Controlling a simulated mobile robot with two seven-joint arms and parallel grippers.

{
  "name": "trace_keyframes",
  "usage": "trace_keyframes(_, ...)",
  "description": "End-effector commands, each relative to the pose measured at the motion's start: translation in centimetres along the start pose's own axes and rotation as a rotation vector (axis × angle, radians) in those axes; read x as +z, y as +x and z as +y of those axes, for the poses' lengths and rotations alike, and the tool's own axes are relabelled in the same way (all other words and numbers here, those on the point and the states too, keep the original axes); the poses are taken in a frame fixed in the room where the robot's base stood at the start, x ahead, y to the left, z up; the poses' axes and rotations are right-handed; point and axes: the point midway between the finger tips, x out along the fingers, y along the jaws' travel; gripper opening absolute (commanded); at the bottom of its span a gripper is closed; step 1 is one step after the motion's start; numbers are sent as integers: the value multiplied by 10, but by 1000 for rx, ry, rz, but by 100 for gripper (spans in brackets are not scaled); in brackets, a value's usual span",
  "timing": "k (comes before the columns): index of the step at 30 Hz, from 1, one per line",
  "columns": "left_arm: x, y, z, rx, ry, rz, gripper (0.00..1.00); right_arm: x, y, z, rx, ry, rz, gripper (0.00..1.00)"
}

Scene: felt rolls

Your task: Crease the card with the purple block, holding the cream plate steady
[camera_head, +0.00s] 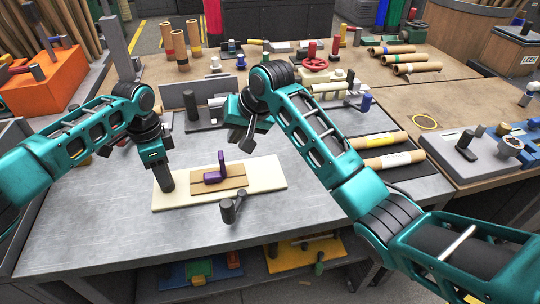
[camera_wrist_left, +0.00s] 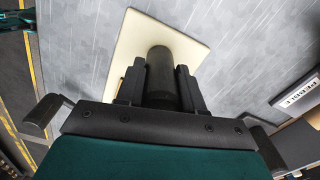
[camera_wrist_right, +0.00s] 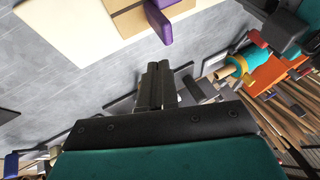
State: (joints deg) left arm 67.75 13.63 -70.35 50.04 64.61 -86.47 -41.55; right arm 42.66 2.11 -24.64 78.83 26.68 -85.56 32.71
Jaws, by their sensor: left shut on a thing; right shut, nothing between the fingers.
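The cream plate (camera_head: 262,172) lies flat on the grey metal table. A brown card (camera_head: 232,184) lies on its middle, and the L-shaped purple block (camera_head: 215,176) stands on the card with its upright part raised. A dark round post (camera_head: 167,182) stands at the plate's left end. My left gripper (camera_head: 160,164) is shut on this post; its fingers flank the post (camera_wrist_left: 160,68) in the left wrist view. My right gripper (camera_head: 247,140) is shut and empty, above and behind the plate, apart from the purple block (camera_wrist_right: 160,22).
A dark grey handled piece (camera_head: 230,208) sits at the plate's front edge. Cardboard rolls (camera_head: 385,160) lie on a dark mat to the right. Grey metal blocks (camera_head: 182,97) stand behind the plate. The table's front left is clear.

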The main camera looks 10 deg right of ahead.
Motion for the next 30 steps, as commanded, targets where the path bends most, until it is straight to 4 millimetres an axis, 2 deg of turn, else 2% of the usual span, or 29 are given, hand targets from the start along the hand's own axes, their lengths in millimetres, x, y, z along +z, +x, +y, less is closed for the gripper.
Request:
trace_keyframes(12,0,3,1,4,0,-1,0,0,0,0,0,1,-1,0)
trace_keyframes(13,0,3,1,4,0,-1,38,0,0,0,0,0,-1,0)
trace_keyframes(22,0,1,1,2,0,0,67,0,0,0,0,0,-1,0)
trace_keyframes(27,0,0,0,1,0,0,67,0,0,0,0,0,-1,0)
trace_keyframes(30,0,0,0,1,0,0,76,0,0,0,0,0,-1,0)
